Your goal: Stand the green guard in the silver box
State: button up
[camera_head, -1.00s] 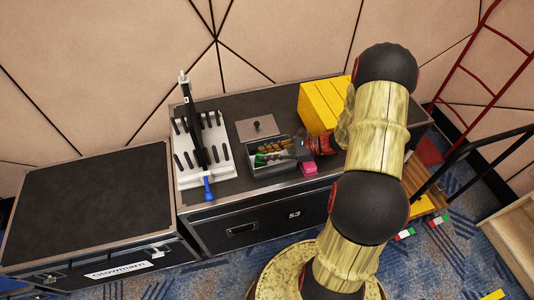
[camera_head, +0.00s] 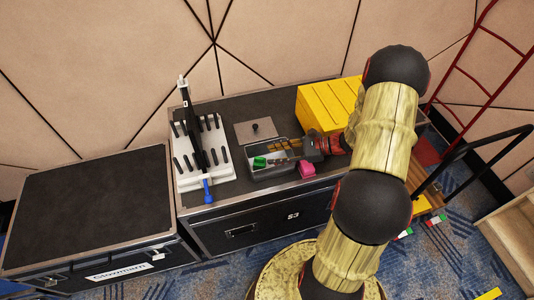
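The silver box (camera_head: 277,176) stands open on the dark case top, and several golden-brown pieces show inside it. A small green piece, which looks like the green guard (camera_head: 259,162), shows at the box's left end. It is too small to tell whether it is upright or lying. My gripper (camera_head: 293,156) reaches in from the right, low over the box's right part. Its fingers are dark and small and point left toward the green guard. I cannot tell whether they touch anything or how far apart they are. The gripper hides part of the box's right end.
A grey lid (camera_head: 256,131) with a black knob lies behind the box. A pink block (camera_head: 306,169) sits at its front right corner. A yellow crate (camera_head: 327,106) stands behind my gripper. A white slotted rack (camera_head: 187,178) with a blue-ended tool (camera_head: 207,189) stands left.

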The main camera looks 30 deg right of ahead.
jog(key=p+v, duration=0.2)
jog(key=v, duration=0.5)
jog(key=shift+s+d+r, duration=0.15)
jog(key=shift+s+d, duration=0.05)
jog(key=shift+d, duration=0.05)
jog(key=s+a+r+n+g+h, duration=0.3)
jog(key=a+r+n+g, duration=0.4)
jog(key=a+r+n, duration=0.65)
jog(key=s+a+r+n+t+h, duration=0.2)
jog(key=s+a+r+n+h, duration=0.1)
jog(key=r, duration=0.4)
jog(key=s+a+r+n+t+h, duration=0.2)
jog(key=s+a+r+n+h, duration=0.2)
jog(key=s+a+r+n, duration=0.2)
jog(key=shift+s+r+n, duration=0.45)
jog(key=shift+s+n, duration=0.2)
jog(key=shift+n, duration=0.5)
